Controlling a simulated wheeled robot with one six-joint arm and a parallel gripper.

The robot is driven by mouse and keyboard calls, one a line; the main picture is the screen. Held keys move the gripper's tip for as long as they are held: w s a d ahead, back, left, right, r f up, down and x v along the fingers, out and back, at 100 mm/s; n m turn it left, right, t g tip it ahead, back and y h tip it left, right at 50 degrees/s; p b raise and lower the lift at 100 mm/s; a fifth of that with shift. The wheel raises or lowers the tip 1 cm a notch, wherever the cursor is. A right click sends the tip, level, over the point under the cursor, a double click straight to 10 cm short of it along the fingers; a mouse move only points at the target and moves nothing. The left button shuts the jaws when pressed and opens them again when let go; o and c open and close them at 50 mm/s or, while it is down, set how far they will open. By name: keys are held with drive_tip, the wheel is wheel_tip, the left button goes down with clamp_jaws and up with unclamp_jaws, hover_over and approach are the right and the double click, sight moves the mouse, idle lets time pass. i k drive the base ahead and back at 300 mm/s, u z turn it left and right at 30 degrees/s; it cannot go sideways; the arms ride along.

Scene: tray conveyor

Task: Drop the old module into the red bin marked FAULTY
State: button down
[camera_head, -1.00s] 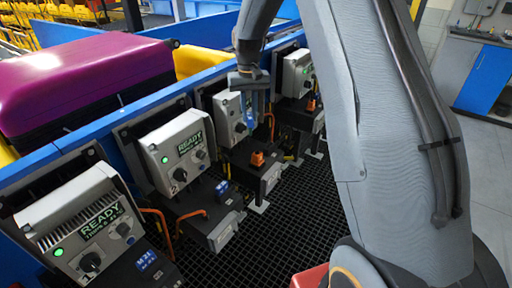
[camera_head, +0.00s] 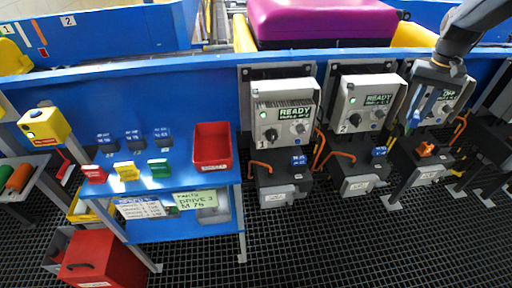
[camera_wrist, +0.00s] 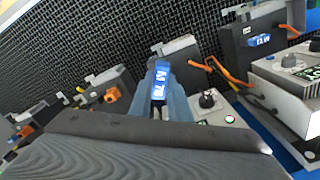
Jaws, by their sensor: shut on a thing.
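My gripper (camera_head: 415,115) is at the right of the head view, in front of the third drive unit (camera_head: 452,98), whose display seems to read OFF. In the wrist view its fingers (camera_wrist: 160,103) are shut on a blue-faced module (camera_wrist: 160,74) marked M 76, the old module as far as I can tell. A red open bin (camera_head: 212,163) stands on the blue bench at the left of the drives, far from my gripper. It looks empty; its white front label is too small to read.
Small dark modules (camera_head: 133,138) and red, yellow and green blocks (camera_head: 127,170) lie left of the red bin. A red box with a handle (camera_head: 105,262) stands low at the front left. Two drives reading READY (camera_head: 287,112) stand between bin and gripper. The dark grid floor in front is clear.

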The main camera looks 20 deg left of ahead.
sight(218, 148)
drive_tip(key=u, duration=3.85)
drive_tip(key=k, duration=1.75)
drive_tip(key=z, duration=1.3)
drive_tip(key=i, duration=1.65)
